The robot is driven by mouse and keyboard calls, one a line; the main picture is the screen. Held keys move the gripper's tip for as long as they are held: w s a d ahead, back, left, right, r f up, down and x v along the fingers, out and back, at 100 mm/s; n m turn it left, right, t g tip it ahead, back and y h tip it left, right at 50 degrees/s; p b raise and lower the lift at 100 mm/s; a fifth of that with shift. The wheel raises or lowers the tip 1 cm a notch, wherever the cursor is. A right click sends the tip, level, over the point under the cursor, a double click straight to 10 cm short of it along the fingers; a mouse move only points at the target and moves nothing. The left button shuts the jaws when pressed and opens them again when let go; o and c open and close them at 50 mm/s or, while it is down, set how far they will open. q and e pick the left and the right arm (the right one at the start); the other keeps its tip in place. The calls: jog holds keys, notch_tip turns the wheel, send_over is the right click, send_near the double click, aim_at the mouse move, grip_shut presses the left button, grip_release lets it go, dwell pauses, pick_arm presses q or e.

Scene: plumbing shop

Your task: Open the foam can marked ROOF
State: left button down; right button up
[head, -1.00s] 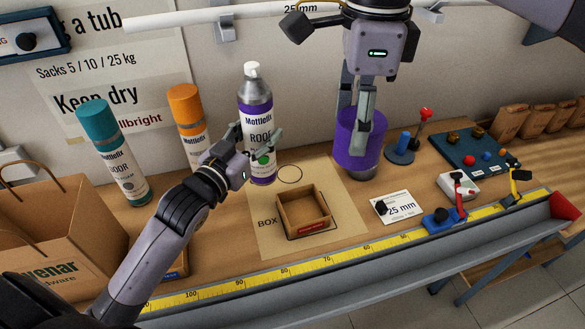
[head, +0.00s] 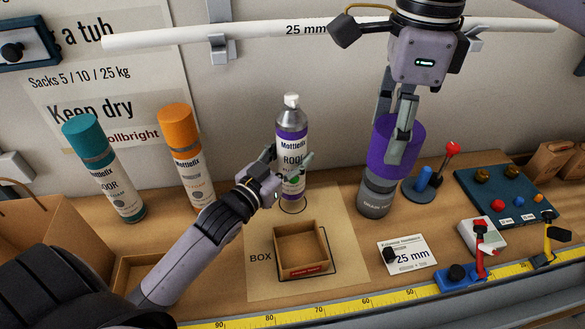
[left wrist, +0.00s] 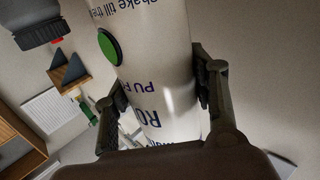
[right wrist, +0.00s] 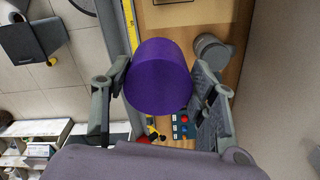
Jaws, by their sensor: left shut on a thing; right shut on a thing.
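The ROOF foam can (head: 292,150) stands upright at the back of the tan mat (head: 345,250), over a drawn circle. Its white nozzle and grey shoulder are bare. I cannot tell whether its base touches the mat. My left gripper (head: 287,178) is shut on its side; the left wrist view shows the can's white label (left wrist: 150,80) between the fingers. My right gripper (head: 398,115) is shut on a purple cap (head: 398,145), held in the air apart from the can. The cap also fills the fingers in the right wrist view (right wrist: 158,80).
An empty small box (head: 302,250) sits in the mat's BOX outline. A grey drain tin (head: 375,198) stands below the cap. Teal-capped (head: 105,170) and orange-capped (head: 187,160) cans stand left. A 25 mm card (head: 407,254), a red-knobbed stand and valve parts lie right.

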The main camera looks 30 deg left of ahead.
aim_at(293, 167)
pick_arm(q)
jog(key=f, duration=0.3)
jog(key=shift+w+d+f, duration=0.1)
jog(key=shift+w+f, duration=0.15)
jog(key=shift+w, duration=0.15)
jog(key=shift+f, duration=0.25)
jog(key=shift+s, duration=0.2)
jog(key=c, duration=1.1)
grip_release()
jog(key=shift+f, duration=0.25)
jog(key=o, duration=0.4)
jog(key=shift+r, duration=0.15)
